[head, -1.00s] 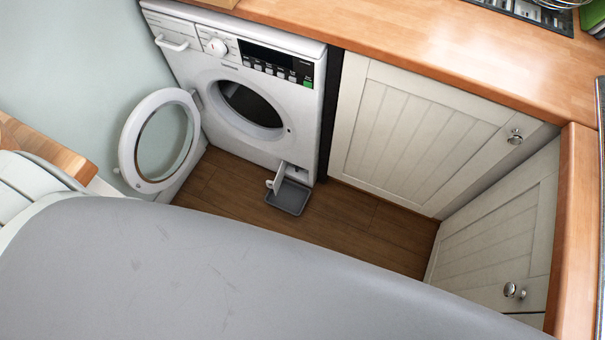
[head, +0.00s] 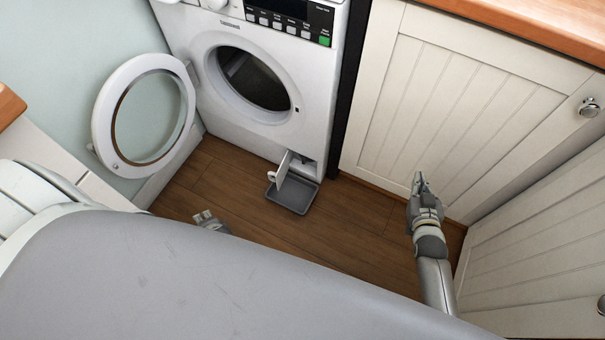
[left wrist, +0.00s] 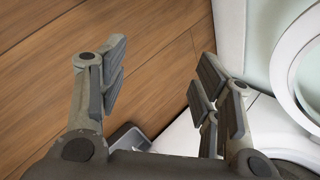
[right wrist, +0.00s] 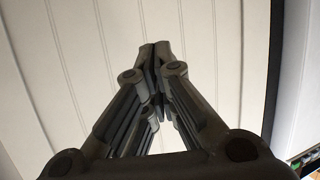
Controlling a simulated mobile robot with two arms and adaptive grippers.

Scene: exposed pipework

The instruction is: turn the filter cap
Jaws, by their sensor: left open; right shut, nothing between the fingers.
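The white washing machine (head: 225,135) has a small open filter compartment (head: 306,168) at its lower right, with a white flap (head: 283,165) swung open to the left.
A grey tray (head: 292,197) lies on the wooden floor (head: 345,225) below the compartment. The round machine door (head: 105,120) hangs open at left. Cream cabinets (head: 450,105) stand at right. Floor between the tray and my right gripper is clear.

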